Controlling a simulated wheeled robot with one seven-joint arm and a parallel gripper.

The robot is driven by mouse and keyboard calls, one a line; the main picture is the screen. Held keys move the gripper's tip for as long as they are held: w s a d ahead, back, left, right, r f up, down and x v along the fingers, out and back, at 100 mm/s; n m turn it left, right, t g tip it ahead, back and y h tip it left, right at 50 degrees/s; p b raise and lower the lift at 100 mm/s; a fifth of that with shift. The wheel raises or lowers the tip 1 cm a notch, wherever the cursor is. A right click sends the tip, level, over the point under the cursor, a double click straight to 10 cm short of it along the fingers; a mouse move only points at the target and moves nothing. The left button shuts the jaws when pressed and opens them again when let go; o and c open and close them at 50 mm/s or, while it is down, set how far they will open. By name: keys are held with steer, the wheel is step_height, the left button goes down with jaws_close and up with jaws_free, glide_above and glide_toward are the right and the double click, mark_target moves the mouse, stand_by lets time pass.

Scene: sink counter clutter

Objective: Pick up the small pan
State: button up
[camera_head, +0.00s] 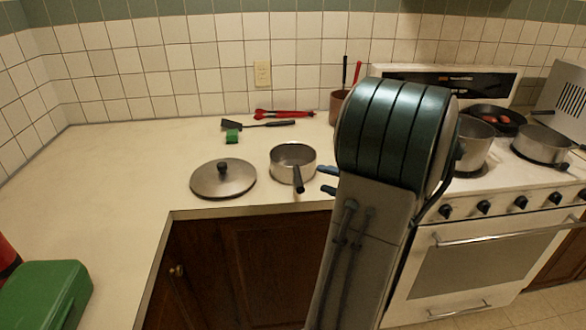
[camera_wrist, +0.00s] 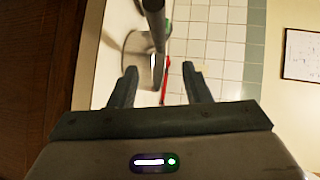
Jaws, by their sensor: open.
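The small pan (camera_head: 292,155) is a silver saucepan with a dark handle. It stands upright on the counter near its front edge, its handle pointing toward the front. My gripper (camera_head: 325,179) is open and empty, just right of the pan and its handle, apart from them in the head view. In the wrist view, the pan (camera_wrist: 133,45) and its dark handle show ahead of the open fingers (camera_wrist: 160,72). The handle lines up with the gap between the fingers. My arm hides part of the counter and stove.
A round metal lid (camera_head: 222,179) lies left of the pan. A green sponge (camera_head: 232,136), a black spatula (camera_head: 265,124) and a red utensil (camera_head: 284,114) lie behind. A brown utensil pot (camera_head: 337,106) stands near the wall. The stove (camera_head: 470,200) holds several pots. The left counter is mostly clear.

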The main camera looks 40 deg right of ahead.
mark_target(297, 169)
steer(key=shift+a+p+x, duration=0.2)
steer(key=shift+p+x, duration=0.4)
steer(key=shift+x, duration=2.05)
steer(key=shift+a+p+x, duration=0.2)
steer(key=shift+p+x, duration=0.4)
steer(key=shift+x, duration=2)
steer(key=shift+r, duration=0.1)
jaws_close()
